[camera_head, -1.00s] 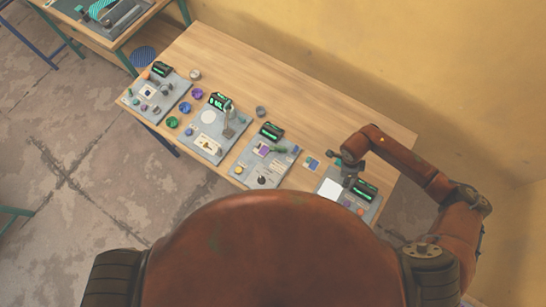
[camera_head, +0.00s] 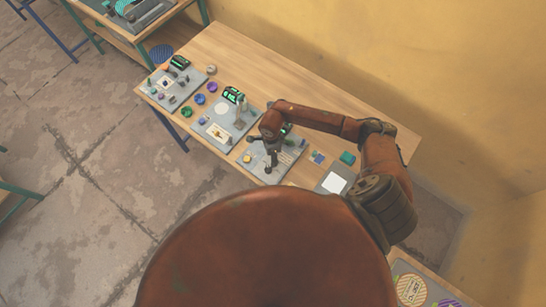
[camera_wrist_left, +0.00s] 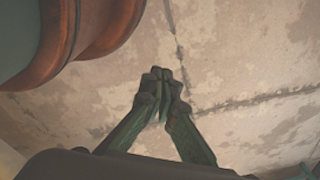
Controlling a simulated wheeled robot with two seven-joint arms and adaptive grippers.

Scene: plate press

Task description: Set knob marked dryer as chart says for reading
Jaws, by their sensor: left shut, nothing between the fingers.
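Several grey panels stand in a row on the wooden table (camera_head: 320,101). The third panel (camera_head: 289,163) lies under my right gripper (camera_head: 270,160), which points down close to its surface; its finger gap is too small to judge. A yellow part (camera_head: 248,156) shows at that panel's left side. The gripper hides much of the panel, and no label, chart text or reading is legible, so I cannot tell which knob is marked dryer. My left gripper (camera_wrist_left: 161,85) is shut and empty over the floor in the left wrist view; the head view does not show it.
The second panel (camera_head: 211,135) has a lit display (camera_head: 233,95) and an upright post. A green block (camera_head: 347,158) sits at right.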

